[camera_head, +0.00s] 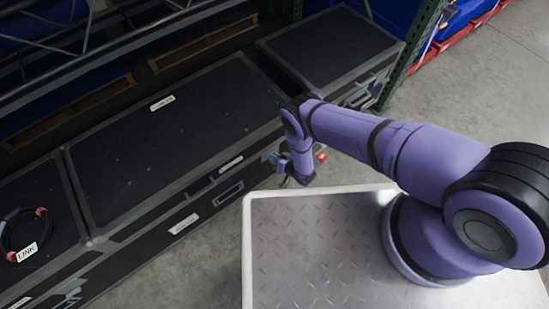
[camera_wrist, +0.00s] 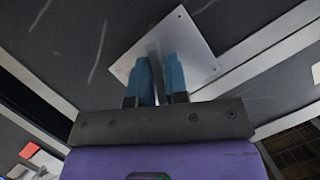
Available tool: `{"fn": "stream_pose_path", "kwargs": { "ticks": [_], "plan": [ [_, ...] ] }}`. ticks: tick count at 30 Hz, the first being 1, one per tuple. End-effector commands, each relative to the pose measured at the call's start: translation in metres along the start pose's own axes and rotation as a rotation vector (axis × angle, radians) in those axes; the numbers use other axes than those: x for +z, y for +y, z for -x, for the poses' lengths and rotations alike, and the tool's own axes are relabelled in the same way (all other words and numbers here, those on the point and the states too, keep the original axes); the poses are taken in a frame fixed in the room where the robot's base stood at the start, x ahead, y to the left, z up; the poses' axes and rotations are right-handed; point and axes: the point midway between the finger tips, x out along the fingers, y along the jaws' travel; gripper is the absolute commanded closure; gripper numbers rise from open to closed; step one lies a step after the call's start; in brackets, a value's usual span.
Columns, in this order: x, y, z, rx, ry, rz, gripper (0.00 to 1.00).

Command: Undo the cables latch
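My gripper (camera_wrist: 157,65) has two blue fingers close together in the wrist view. A thin grey upright tab of a latch (camera_wrist: 153,48) stands between them and fills the narrow gap. The fingers look closed on it. The latch sits on a bright metal plate (camera_wrist: 202,66) on a dark panel with light edging. In the head view my gripper (camera_head: 284,165) is at the front right of the long black case (camera_head: 150,140); its fingertips are small there and the latch is hidden. The labels on the cases are too small to read, so I cannot tell which one says cables.
Another black case (camera_head: 325,45) stands at the back right. A case at the left (camera_head: 35,200) bears a dark cable loop with a white LINK tag (camera_head: 27,252). A green rack post (camera_head: 412,50) rises behind. Bare concrete floor (camera_head: 480,85) lies to the right.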

Motion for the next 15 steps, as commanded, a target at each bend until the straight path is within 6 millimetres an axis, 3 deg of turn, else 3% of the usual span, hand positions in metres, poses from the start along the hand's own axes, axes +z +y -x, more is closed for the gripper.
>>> {"fn": "stream_pose_path", "kwargs": {
  "ticks": [15],
  "plan": [
    [0.0,-0.0004,0.0003,0.059,0.0,0.138,1.0]
  ]
}}
